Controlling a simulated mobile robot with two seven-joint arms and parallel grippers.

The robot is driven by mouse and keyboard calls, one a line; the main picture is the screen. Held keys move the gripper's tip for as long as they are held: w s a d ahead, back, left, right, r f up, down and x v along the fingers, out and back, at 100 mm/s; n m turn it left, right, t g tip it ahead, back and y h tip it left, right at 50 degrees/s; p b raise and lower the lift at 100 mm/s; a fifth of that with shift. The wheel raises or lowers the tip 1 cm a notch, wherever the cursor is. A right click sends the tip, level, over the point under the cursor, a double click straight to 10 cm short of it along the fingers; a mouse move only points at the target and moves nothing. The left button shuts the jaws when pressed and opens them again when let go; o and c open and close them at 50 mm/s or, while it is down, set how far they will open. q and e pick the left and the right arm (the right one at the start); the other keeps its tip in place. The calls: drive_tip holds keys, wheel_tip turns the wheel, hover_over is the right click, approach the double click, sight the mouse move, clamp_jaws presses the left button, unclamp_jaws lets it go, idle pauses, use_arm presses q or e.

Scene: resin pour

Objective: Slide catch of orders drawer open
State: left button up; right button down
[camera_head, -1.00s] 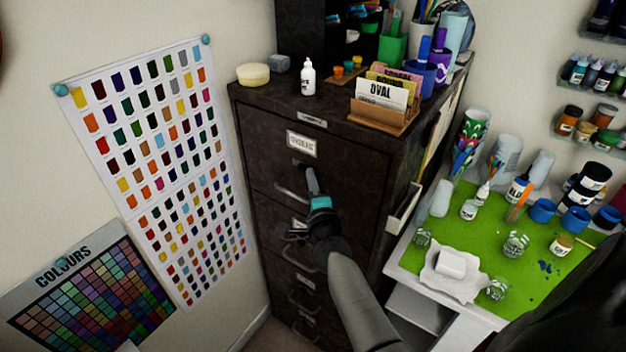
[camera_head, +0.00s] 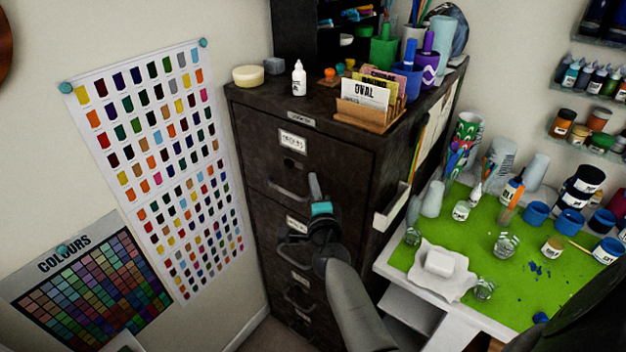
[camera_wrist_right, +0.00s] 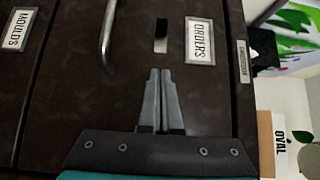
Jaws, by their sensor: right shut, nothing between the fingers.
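The orders drawer (camera_head: 330,165) is the top drawer of a dark filing cabinet and looks closed. Its white label (camera_head: 293,140) reads ORDERS in the right wrist view (camera_wrist_right: 200,40). The catch (camera_wrist_right: 161,37), a small slot with a black part and a pale part, sits between the label and the bar handle (camera_wrist_right: 107,35); it also shows in the head view (camera_head: 292,164). My right gripper (camera_head: 314,177) is shut and empty. Its fingertips (camera_wrist_right: 160,72) point at the drawer front near the catch, apparently apart from it. My left gripper is not in view.
The cabinet top holds a white bottle (camera_head: 299,78) and a wooden card holder (camera_head: 372,115). A wall pocket (camera_head: 391,207) sticks out from the cabinet's right side. A green-matted worktable (camera_head: 480,235) with jars stands at the right. The moulds drawer handle (camera_head: 290,238) lies below.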

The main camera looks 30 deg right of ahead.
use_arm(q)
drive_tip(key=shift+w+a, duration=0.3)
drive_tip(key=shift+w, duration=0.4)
use_arm(e)
drive_tip(key=v, duration=0.8)
drive_tip(key=shift+a, duration=0.4)
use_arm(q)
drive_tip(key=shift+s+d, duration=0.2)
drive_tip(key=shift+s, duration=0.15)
use_arm(e)
drive_tip(key=shift+w+f, duration=0.1)
drive_tip(key=shift+f, duration=0.1)
